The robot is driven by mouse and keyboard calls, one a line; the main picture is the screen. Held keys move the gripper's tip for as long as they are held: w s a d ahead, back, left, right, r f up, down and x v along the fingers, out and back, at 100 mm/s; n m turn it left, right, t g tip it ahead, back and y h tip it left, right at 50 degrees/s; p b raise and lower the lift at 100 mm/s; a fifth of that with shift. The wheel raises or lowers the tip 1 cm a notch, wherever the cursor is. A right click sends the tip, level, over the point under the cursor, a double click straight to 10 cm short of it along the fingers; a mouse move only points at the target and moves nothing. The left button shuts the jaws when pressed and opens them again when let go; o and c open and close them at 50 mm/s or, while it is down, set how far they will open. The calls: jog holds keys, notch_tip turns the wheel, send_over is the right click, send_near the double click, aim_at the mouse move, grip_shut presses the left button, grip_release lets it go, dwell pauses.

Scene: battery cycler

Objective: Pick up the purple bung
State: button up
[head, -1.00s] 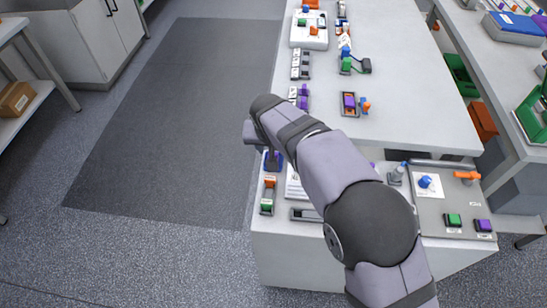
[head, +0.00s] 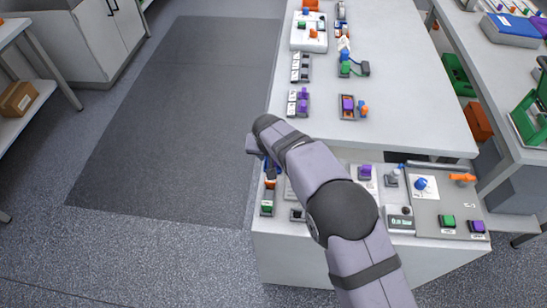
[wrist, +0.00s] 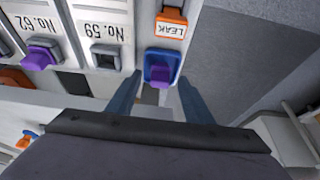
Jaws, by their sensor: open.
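In the wrist view a purple piece (wrist: 159,74) sits in a blue square socket with a rounded front, below an upside-down LEAK label (wrist: 168,30). My gripper (wrist: 160,80) is open, its two dark blue fingers on either side of this piece in the picture, with nothing held; I cannot tell how far above it they are. Another purple piece (wrist: 40,57) sits by the No. 62 label, to the left. I cannot tell which purple piece is the bung. In the head view my arm hides most of the area under the gripper.
An empty socket by No. 59 (wrist: 105,57) lies left of the blue one. In the head view more purple pieces stand on the bench (head: 410,110), one by the arm (head: 365,171) and one at the right (head: 477,226). A gauge box (head: 400,222) is near the front edge.

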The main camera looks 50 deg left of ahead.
jog(key=shift+f, duration=0.15)
jog(key=c, duration=1.1)
